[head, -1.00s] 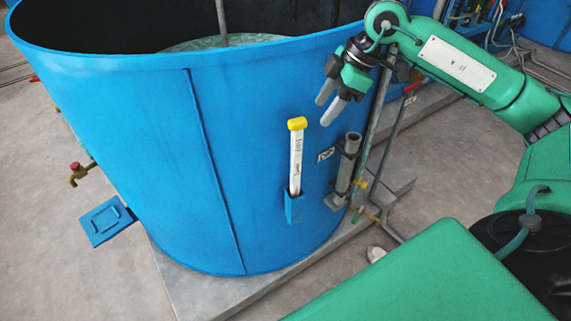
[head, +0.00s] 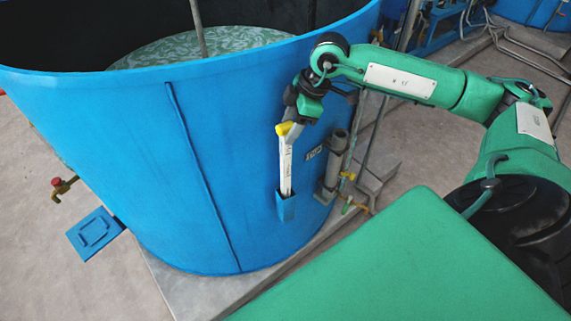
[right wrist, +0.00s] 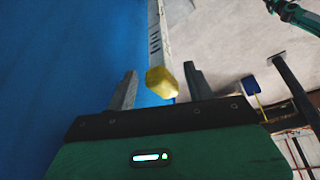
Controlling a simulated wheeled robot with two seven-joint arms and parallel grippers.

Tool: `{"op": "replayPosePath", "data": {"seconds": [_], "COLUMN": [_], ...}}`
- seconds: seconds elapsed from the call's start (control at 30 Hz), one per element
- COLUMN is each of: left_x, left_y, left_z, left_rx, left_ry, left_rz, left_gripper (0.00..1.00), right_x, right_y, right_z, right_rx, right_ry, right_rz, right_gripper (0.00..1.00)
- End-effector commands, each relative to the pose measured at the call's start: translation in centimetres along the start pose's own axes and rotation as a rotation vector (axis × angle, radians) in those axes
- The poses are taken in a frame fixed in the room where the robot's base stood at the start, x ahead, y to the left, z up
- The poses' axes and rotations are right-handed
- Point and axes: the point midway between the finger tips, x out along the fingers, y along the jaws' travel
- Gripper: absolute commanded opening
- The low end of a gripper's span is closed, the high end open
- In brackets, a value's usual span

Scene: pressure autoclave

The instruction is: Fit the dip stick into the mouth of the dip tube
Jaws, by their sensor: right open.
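The dip stick (head: 286,168) is a white, marked stick with a yellow cap, standing nearly upright in a small blue holder (head: 285,207) on the tank's side. The dip tube (head: 337,155) is a grey upright pipe beside a small label, just right of the stick; its mouth is at the top. My right gripper (head: 292,124) is at the yellow cap, with its fingers open. In the right wrist view, the yellow cap (right wrist: 162,82) lies between the two spread fingers (right wrist: 160,72), with gaps on both sides. My left gripper is not in view.
The large blue tank (head: 130,130) holds greenish liquid and stands on a grey plinth (head: 180,285). A thin pipe runs up behind the dip tube. A tap (head: 62,187) and a blue plate (head: 95,233) are at left. Bare floor lies right of the plinth.

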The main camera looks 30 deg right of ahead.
Motion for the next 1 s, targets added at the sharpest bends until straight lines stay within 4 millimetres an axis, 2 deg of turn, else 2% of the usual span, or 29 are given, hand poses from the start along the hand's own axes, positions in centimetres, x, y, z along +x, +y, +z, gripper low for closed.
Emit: {"op": "replayPosePath", "data": {"seconds": [0.1,0.23,0.4,0.6,0.63,0.9,1.0], "left_x": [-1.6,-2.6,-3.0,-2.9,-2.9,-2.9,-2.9], "left_y": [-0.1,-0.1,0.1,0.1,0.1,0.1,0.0], "left_z": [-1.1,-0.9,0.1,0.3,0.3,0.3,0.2], "left_rx": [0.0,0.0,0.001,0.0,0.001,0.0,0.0], "left_ry": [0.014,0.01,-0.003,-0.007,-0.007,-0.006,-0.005], "left_rz": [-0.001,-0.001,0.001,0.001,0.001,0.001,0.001], "left_gripper": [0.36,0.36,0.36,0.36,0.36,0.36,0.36], "right_x": [1.0,2.7,4.2,4.4,4.4,4.4,4.4], "right_y": [-0.2,-0.3,-0.2,-0.2,-0.2,-0.2,-0.2], "right_z": [-0.4,-0.5,-0.3,-0.3,-0.3,-0.3,-0.3], "right_rx": [0.0,0.0,-0.001,-0.001,-0.001,-0.001,-0.001], "right_ry": [0.0,0.0,0.0,0.001,0.001,0.0,0.001], "right_rz": [-0.004,-0.004,-0.001,0.0,0.0,0.0,0.001], "right_gripper": [0.53,0.53,0.53,0.53,0.51,0.0,0.0]}}
